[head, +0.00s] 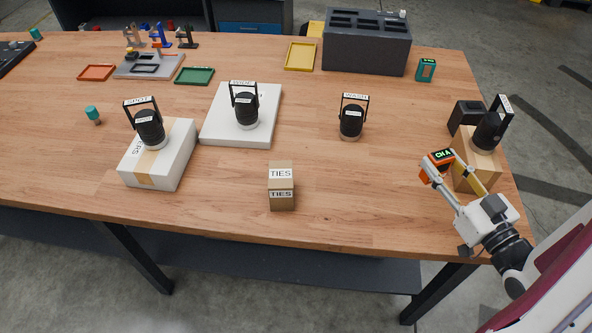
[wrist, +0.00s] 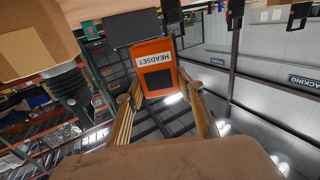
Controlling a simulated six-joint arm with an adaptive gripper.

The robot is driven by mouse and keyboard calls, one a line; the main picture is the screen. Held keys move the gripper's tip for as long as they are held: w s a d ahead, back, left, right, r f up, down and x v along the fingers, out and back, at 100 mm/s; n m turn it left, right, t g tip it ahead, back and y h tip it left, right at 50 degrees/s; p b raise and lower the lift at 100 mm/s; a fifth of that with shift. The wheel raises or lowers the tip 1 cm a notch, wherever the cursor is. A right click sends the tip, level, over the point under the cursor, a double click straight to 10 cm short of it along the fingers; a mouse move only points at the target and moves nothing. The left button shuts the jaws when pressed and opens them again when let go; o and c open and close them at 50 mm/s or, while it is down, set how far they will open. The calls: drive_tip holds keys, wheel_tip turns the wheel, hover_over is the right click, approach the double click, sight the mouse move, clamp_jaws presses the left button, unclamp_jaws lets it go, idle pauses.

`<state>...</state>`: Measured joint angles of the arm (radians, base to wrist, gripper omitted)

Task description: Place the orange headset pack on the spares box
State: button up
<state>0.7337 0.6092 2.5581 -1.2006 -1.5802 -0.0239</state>
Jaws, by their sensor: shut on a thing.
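The orange headset pack (head: 438,166) is held between the fingertips of my gripper (head: 441,164) at the right of the head view. Its dark face shows "CH A" in green. In the wrist view the orange pack (wrist: 154,68) shows an upside-down HEADSET label between the gripper's fingers (wrist: 160,94). A white taped box (head: 142,172) at the left carries a partly hidden label ending in "RS" and may be the spares box. A black lamp-like unit (head: 150,128) with a handle stands on it.
A cardboard box (head: 478,170) with another black unit (head: 489,130) stands beside my gripper. A TIES box (head: 281,195), a flat white box (head: 215,125) and a free-standing black unit (head: 351,122) occupy the middle. The wood between the TIES box and my gripper is clear.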

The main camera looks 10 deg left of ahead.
drive_tip(key=w+a+r+n+g+y, duration=0.1)
drive_tip(key=a+r+n+g+y, duration=0.15)
drive_tip(key=a, duration=0.65)
drive_tip(key=w+a+r+n+g+y, duration=0.1)
drive_tip(key=a+r+n+g+y, duration=0.2)
drive_tip(key=a, duration=0.6)
wheel_tip(320, 180, up, 4)
drive_tip(key=n+g+y, duration=0.4)
drive_tip(key=n+g, duration=0.3)
drive_tip(key=g, duration=0.4)
hover_over(288, 174)
drive_tip(key=shift+r+t, duration=0.15)
drive_tip(key=shift+t, duration=0.1)
drive_tip(key=shift+f, duration=3.2)
drive_tip(key=shift+f, duration=1.85)
drive_tip(key=shift+f, duration=0.15)
